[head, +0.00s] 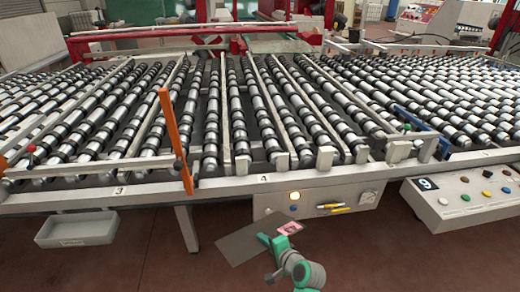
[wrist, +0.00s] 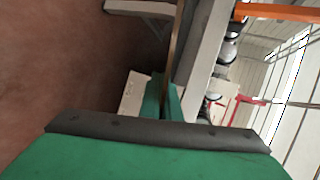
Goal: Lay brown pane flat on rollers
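The brown pane (head: 238,241) is a thin grey-brown sheet with a pink label on its right part. It is in front of the roller table, below the front rail, and overlaps the lower front of the table in the head view. My teal gripper (head: 268,242) is shut on the pane near its right part. In the wrist view the pane shows edge-on as a thin brown strip (wrist: 178,38) running up from between my fingers (wrist: 164,92). The rollers (head: 265,110) lie in rows behind and above the pane, with nothing resting on them near the front.
An orange upright bar (head: 174,135) stands at the front rail (head: 340,179), left of the pane. A blue bar (head: 414,119) and a control box (head: 465,195) are at the right. A grey tray (head: 77,229) hangs at the left. A red gantry (head: 160,33) crosses the back.

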